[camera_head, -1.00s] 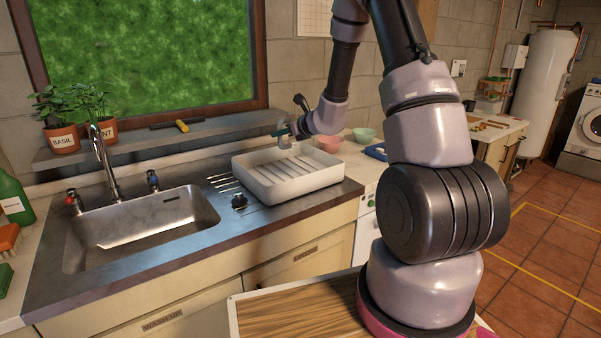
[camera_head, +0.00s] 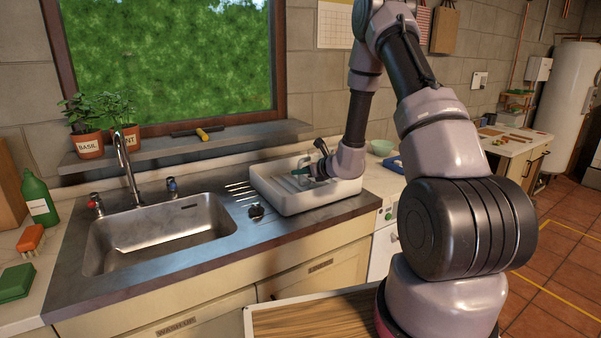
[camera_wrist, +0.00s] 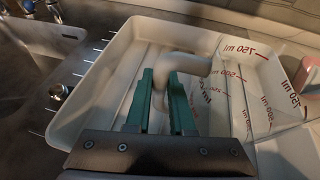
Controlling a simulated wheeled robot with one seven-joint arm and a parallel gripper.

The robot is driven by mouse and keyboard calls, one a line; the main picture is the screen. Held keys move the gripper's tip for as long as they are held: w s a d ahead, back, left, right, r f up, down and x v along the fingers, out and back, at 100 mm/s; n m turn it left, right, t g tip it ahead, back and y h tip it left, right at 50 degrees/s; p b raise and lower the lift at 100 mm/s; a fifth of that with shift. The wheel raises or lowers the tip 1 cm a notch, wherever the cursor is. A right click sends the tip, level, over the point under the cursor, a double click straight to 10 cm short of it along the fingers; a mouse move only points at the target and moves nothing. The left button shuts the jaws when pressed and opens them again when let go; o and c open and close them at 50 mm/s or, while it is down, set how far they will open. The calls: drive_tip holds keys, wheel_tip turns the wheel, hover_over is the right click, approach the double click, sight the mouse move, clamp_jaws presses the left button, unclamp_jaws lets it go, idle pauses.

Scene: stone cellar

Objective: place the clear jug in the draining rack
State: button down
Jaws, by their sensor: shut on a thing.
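My gripper (camera_wrist: 161,92) has its teal fingers closed on the handle of the clear jug (camera_wrist: 236,88) in the wrist view. The jug is see-through, with red millilitre marks on its wall. It is inside the outline of the white draining rack (camera_wrist: 88,88). I cannot tell whether the jug's base touches the rack floor. In the head view, the rack (camera_head: 312,201) stands on the counter right of the sink, and my gripper (camera_head: 309,171) is low over its inside. The jug is hard to make out there.
The metal sink (camera_head: 165,235) with its tap (camera_head: 128,170) lies left of the rack. A green bowl (camera_head: 381,147) and a blue item (camera_head: 395,164) are behind and right. A window sill (camera_head: 240,139) runs behind. A green bottle (camera_head: 39,200) stands far left.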

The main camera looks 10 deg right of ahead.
drive_tip(key=shift+f, duration=0.1)
drive_tip(key=c, duration=0.8)
unclamp_jaws()
